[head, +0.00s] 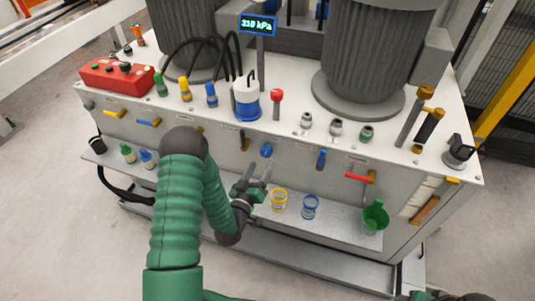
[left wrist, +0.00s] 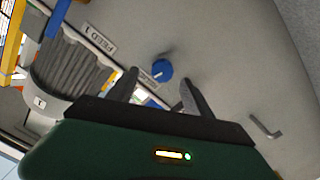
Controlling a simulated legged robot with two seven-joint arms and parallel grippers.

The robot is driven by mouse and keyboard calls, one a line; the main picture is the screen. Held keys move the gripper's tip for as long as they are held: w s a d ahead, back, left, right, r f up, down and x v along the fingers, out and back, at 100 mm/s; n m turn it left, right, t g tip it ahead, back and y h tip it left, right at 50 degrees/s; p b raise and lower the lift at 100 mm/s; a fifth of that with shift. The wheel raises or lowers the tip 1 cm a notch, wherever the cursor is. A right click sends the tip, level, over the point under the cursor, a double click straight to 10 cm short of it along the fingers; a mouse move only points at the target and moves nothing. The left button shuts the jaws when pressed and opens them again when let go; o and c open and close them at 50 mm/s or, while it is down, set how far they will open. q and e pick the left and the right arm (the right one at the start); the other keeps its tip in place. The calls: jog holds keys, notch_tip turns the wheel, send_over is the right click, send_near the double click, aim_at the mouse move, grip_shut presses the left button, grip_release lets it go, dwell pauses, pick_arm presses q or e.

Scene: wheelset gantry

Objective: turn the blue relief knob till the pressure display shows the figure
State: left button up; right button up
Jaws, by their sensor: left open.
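The blue relief knob (head: 266,151) sits on the front face of the white machine cabinet, with a white pointer mark visible in the left wrist view (left wrist: 162,70). The pressure display (head: 257,24) stands on a post at the back and appears to read 310 kPa; the last digit is small. My left gripper (head: 258,172) is open and empty, just in front of and below the knob. In the left wrist view its fingers (left wrist: 159,82) point towards the knob, which shows between and beyond the tips, apparently untouched.
A red lever handle (head: 360,177) and a smaller blue handle (head: 321,159) are on the same face to the right. Below, a shelf holds a yellow ring (head: 279,199), a blue ring (head: 310,206) and a green cup (head: 375,216). Small bottles (head: 147,160) stand left.

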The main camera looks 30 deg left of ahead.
aim_at(265, 154)
pick_arm(q)
jog(key=x, duration=0.6)
jog(key=shift+w+a+f+b, duration=0.15)
jog(key=shift+a+b, duration=0.15)
jog(key=shift+a, duration=0.05)
jog(key=shift+w+a+f, duration=0.1)
jog(key=shift+w+a, duration=0.15)
jog(key=shift+a, duration=0.1)
jog(key=shift+d, duration=0.4)
jog(key=shift+c, duration=0.3)
jog(key=shift+d, duration=0.15)
jog(key=shift+c, duration=1.4)
jog(key=shift+s+a, duration=0.1)
jog(key=shift+a, duration=0.15)
jog(key=c, duration=0.9)
jog(key=shift+n, duration=0.5)
grip_shut()
